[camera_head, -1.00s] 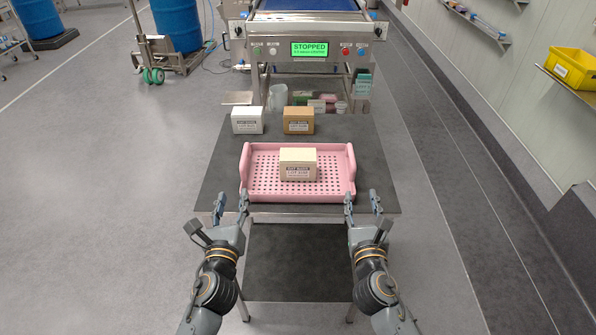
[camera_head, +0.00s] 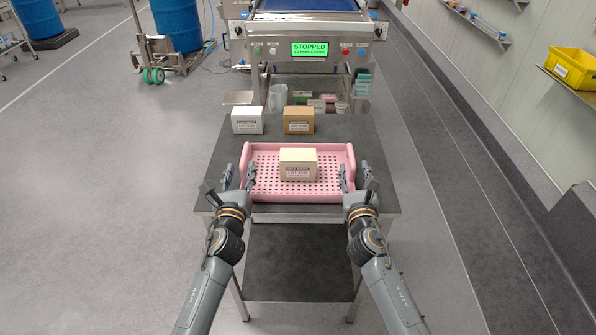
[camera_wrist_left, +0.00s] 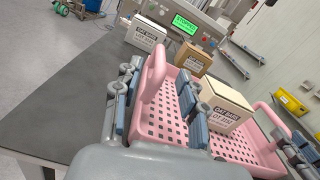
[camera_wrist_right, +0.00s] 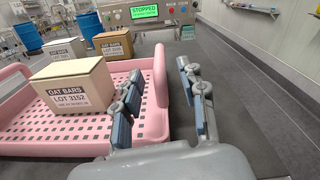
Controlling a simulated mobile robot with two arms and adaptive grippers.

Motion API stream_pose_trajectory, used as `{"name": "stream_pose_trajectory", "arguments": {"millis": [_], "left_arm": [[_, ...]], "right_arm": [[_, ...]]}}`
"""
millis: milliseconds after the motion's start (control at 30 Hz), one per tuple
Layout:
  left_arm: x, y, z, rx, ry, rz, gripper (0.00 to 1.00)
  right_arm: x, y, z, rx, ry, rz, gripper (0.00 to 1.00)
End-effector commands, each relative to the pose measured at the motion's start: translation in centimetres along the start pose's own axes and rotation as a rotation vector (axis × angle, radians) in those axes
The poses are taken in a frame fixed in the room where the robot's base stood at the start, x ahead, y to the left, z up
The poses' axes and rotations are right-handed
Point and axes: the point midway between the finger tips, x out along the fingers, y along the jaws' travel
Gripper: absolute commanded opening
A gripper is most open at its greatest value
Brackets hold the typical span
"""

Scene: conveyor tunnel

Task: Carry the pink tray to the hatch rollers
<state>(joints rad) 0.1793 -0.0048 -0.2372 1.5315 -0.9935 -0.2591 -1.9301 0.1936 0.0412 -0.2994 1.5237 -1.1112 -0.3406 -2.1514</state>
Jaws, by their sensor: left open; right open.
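The pink tray (camera_head: 300,197) lies flat on the dark table, with raised walls at its left and right ends. A cream box labelled oat bars (camera_head: 298,164) sits inside it. My left gripper (camera_head: 239,175) is open, its fingers on either side of the tray's left end wall; the left wrist view shows that wall (camera_wrist_left: 151,85) between them. My right gripper (camera_head: 353,174) is open around the right end wall, which shows between its fingers in the right wrist view (camera_wrist_right: 160,85). I cannot tell whether the fingers touch the tray.
A white box (camera_head: 247,121) and a brown box (camera_head: 298,121) stand behind the tray on the table (camera_head: 378,190). Beyond is a machine with a blue belt (camera_head: 305,5) and a green "STOPPED" display (camera_head: 310,50). Floor is clear left of the table.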

Motion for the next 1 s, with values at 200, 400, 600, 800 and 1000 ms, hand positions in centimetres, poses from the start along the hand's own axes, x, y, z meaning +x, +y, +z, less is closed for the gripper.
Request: {"name": "stream_pose_trajectory", "arguments": {"millis": [200,400,600,800,1000], "left_arm": [[3.2,0.0,0.1,-0.003,0.0,0.001,0.42],[4.3,-0.1,0.0,-0.001,0.001,0.0,0.42],[4.4,-0.1,0.0,0.0,0.001,0.0,0.42],[4.4,0.0,0.0,-0.001,0.001,0.0,0.21],[4.4,0.0,0.0,-0.001,0.001,0.0,0.0]], "right_arm": [[3.2,0.0,0.0,0.002,0.0,-0.002,0.41],[4.3,0.0,0.0,0.001,0.001,0.0,0.41],[4.4,0.0,0.0,0.0,0.0,0.0,0.41],[4.4,0.0,0.0,0.001,0.0,0.0,0.21],[4.4,0.0,0.0,0.0,0.0,0.001,0.0]]}}
